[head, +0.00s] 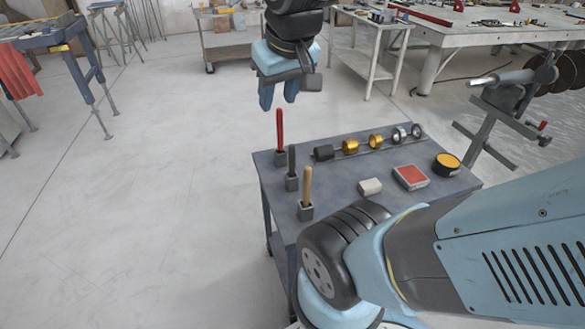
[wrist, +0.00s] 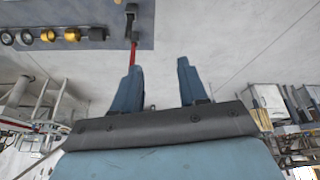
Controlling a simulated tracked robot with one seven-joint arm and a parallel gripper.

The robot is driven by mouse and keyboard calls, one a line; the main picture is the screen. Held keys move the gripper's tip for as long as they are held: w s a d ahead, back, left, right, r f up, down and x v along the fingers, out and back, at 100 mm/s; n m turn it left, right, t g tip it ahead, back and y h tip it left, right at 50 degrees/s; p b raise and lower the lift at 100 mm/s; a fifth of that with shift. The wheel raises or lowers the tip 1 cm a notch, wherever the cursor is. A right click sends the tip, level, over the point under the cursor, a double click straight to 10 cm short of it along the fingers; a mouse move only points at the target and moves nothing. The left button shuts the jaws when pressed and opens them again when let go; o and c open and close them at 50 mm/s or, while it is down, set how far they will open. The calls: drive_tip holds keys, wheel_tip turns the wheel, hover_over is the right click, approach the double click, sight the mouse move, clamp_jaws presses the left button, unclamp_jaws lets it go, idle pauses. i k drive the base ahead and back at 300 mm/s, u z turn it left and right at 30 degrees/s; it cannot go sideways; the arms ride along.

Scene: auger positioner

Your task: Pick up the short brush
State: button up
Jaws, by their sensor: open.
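Three upright handles stand in small dark holders along the left edge of a grey-blue table (head: 345,160): a red one (head: 280,128), a dark grey one (head: 291,160) and a wooden one (head: 307,186). I cannot tell which is the short brush, as no bristles show. My gripper (head: 279,103) points down, open and empty, and appears close above the red handle in the head view. In the wrist view, my gripper (wrist: 157,68) has both fingers apart with nothing between them. The red handle (wrist: 133,52) shows beside the left finger, partly hidden by it.
A row of black, gold and silver rings (head: 376,141) lies along the table's far side. A pale block (head: 370,187), a red-topped box (head: 410,177) and a yellow-topped round item (head: 447,163) sit towards the right. Open floor (head: 140,200) lies left.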

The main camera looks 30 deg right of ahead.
sight(291, 151)
drive_tip(key=k, duration=0.5)
drive_tip(key=u, duration=1.4)
drive_tip(key=k, duration=1.15)
drive_tip(key=z, duration=1.2)
drive_tip(key=i, duration=1)
